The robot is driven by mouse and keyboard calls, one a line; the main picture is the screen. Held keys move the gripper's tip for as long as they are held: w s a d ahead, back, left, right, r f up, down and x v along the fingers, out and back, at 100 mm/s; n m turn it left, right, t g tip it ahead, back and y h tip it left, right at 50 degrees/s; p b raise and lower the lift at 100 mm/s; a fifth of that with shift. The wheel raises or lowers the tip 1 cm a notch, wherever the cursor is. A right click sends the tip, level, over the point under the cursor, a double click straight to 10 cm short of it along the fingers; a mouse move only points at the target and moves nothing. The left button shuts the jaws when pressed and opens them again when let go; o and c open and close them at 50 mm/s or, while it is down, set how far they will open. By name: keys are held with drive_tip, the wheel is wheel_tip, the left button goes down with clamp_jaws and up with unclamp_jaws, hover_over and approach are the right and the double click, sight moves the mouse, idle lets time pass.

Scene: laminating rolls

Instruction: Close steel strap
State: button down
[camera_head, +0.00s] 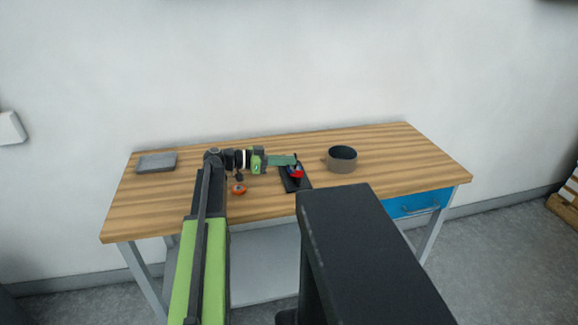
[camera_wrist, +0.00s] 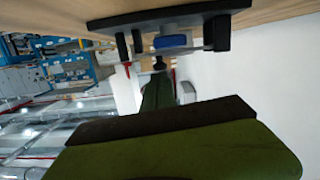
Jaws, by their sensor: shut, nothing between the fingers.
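A black base plate (camera_head: 291,184) lies on the wooden table, with a small red and blue fixture (camera_head: 296,171) on it. I cannot tell for sure whether that piece is open or closed. My gripper (camera_head: 295,160) is shut and empty, with its green fingers pointing right at the fixture. Its tip (camera_wrist: 160,64) is close to the blue block; contact cannot be made out.
A brown-grey bowl (camera_head: 341,161) stands right of the fixture. A grey tray (camera_head: 157,163) lies at the table's back left, and a small orange-red round thing (camera_head: 239,189) lies below my arm. The table's right part and front left are clear.

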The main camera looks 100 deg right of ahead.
wheel_tip(320, 180, up, 5)
drive_tip(key=p, duration=0.5)
drive_tip(key=w, duration=1)
drive_tip(key=shift+a+r, duration=0.25)
drive_tip(key=shift+r, duration=0.05)
drive_tip(key=shift+w, duration=0.1)
